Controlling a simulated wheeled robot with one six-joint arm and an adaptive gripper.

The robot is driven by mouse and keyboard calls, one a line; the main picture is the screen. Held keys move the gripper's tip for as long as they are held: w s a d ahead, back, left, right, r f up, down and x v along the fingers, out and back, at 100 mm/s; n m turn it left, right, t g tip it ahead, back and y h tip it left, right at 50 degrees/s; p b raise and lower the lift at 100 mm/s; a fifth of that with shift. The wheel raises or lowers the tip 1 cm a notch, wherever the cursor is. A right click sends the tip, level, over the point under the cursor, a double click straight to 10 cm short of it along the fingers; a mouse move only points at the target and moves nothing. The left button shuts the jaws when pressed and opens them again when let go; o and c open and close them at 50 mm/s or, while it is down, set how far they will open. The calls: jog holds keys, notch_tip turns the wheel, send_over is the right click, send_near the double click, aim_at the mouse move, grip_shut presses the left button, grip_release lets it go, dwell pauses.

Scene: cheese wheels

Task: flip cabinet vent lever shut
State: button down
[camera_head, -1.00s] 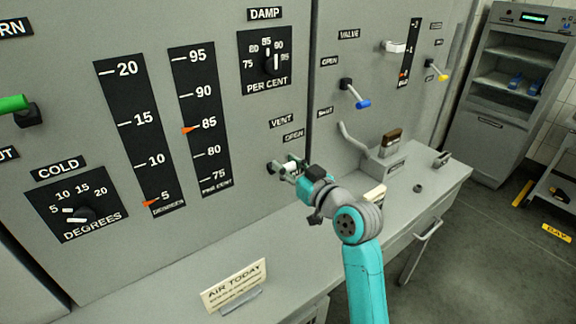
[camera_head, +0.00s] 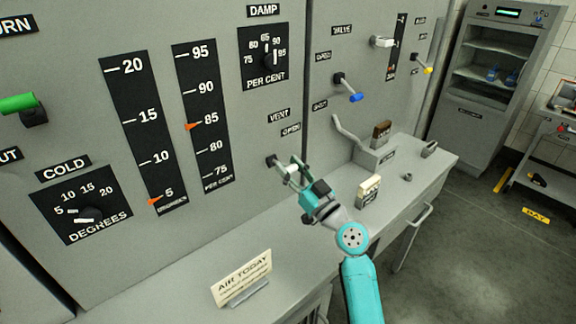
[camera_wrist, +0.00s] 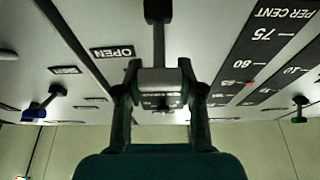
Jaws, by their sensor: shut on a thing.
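The vent lever sits on the grey cabinet front under the VENT and OPEN labels. Its dark pivot (camera_head: 271,160) shows in the head view, with a short rod running out from the panel and slightly down. In the wrist view its dark mount (camera_wrist: 157,10) and grey rod (camera_wrist: 158,45) come straight toward my gripper (camera_wrist: 160,78). My gripper (camera_head: 294,171) is shut on the lever's outer end, one finger on each side. The OPEN label (camera_wrist: 112,53) is beside the lever in the wrist view.
A counter (camera_head: 190,285) runs below the panel, with an AIR TODAY sign (camera_head: 242,275) and a small pale block (camera_head: 369,188) near my arm. A blue-tipped lever (camera_head: 349,90) and a bent grey handle (camera_head: 347,128) stick out at right. Open floor lies at right.

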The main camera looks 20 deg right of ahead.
jog(key=shift+f+t, duration=0.6)
jog(key=shift+f+t+y, duration=0.15)
jog(key=shift+t+y, duration=0.15)
jog(key=c, duration=0.7)
grip_release()
jog(key=shift+s, duration=0.1)
jog(key=shift+v, duration=3.75)
